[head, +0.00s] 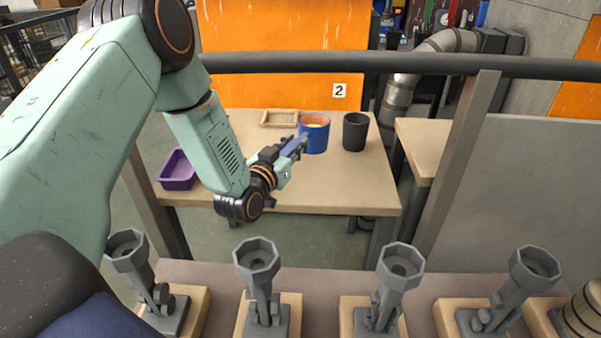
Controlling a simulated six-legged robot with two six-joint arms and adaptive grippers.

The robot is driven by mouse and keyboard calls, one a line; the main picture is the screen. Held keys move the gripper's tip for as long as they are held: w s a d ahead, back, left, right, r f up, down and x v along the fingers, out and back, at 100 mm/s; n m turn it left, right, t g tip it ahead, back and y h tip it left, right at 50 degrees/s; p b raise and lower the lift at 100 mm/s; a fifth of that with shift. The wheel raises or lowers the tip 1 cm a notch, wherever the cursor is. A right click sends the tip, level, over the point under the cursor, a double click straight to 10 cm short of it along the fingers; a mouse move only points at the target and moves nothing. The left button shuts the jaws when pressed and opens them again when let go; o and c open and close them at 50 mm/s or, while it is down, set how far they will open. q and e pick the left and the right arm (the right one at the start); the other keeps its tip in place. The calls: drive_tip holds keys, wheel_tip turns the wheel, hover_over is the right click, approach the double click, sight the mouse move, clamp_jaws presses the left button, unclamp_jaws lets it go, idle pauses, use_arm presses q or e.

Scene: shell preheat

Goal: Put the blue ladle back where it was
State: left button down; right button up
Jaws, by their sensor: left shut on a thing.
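The blue ladle (314,139) is a round, upright blue cup with a pale orange inside, over the far wooden table. My left gripper (293,152) reaches in from the left and is shut at the ladle's near left side, where its handle would be. The jaws hide most of that handle. I cannot tell whether the ladle's base touches the table. My right gripper is not in view.
On the table (340,188) are a black cup (355,132) right of the ladle, a wooden tray (279,118) behind and a purple bin (177,170) at left. A dark rail (420,62) crosses above. Several grey octagonal-topped fixtures (257,258) stand in front.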

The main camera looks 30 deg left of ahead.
use_arm(q)
wheel_tip(320, 180, down, 6)
drive_tip(key=shift+f+b, duration=0.15)
drive_tip(key=shift+b, duration=1.1)
drive_tip(key=c, duration=1.1)
unclamp_jaws()
drive_tip(key=shift+s, duration=0.1)
drive_tip(key=s+p, duration=0.4)
drive_tip(key=s, duration=0.8)
drive_tip(key=shift+d, duration=0.4)
